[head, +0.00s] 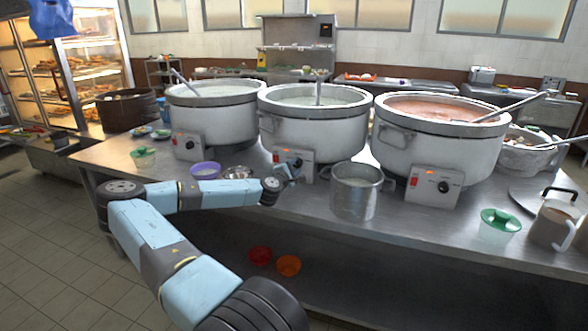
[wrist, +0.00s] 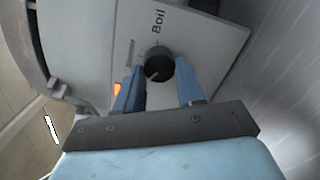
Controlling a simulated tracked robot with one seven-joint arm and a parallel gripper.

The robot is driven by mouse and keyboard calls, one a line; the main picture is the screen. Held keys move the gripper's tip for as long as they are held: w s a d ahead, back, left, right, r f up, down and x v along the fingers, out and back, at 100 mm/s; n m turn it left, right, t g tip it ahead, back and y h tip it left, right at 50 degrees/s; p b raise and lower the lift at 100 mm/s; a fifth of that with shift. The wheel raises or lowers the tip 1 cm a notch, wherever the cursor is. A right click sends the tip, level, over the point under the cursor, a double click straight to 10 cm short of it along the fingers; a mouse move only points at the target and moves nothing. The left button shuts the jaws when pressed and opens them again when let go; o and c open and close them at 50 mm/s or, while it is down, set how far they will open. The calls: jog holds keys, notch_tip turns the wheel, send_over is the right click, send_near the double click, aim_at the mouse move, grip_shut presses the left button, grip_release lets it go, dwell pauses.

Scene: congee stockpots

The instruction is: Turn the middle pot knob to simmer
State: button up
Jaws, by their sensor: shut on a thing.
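The middle pot (head: 318,125) is a large white stockpot of pale congee with a ladle handle standing in it. Its control box (head: 307,158) is at the lower front, partly covered by my arm in the head view. In the wrist view, the black round knob (wrist: 158,65) sits on the white panel (wrist: 205,50), with the word "Boil" above it. An orange light (wrist: 117,89) shows left of the knob. My gripper (wrist: 160,82) has its two blue fingers on either side of the knob, shut on it. My gripper also shows at the control box in the head view (head: 290,172).
The left pot (head: 205,110) and right pot (head: 440,135) flank the middle one. A steel pot (head: 357,190) stands close right of my gripper. A purple bowl (head: 206,170) and a metal bowl (head: 238,173) lie left on the steel counter (head: 420,222).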

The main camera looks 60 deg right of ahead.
jog(key=m, duration=0.6)
jog(key=shift+s, duration=0.2)
jog(key=m, duration=0.5)
jog(key=shift+s+y, duration=0.1)
jog(key=shift+y, duration=0.3)
jog(key=shift+a+f+t, duration=0.1)
jog(key=shift+t, duration=0.3)
jog(key=o, duration=1)
jog(key=shift+r, duration=0.2)
jog(key=shift+o, duration=0.2)
jog(key=s+a, duration=0.2)
jog(key=a, duration=1.1)
jog(key=shift+a+r, duration=0.2)
jog(key=shift+r, duration=0.2)
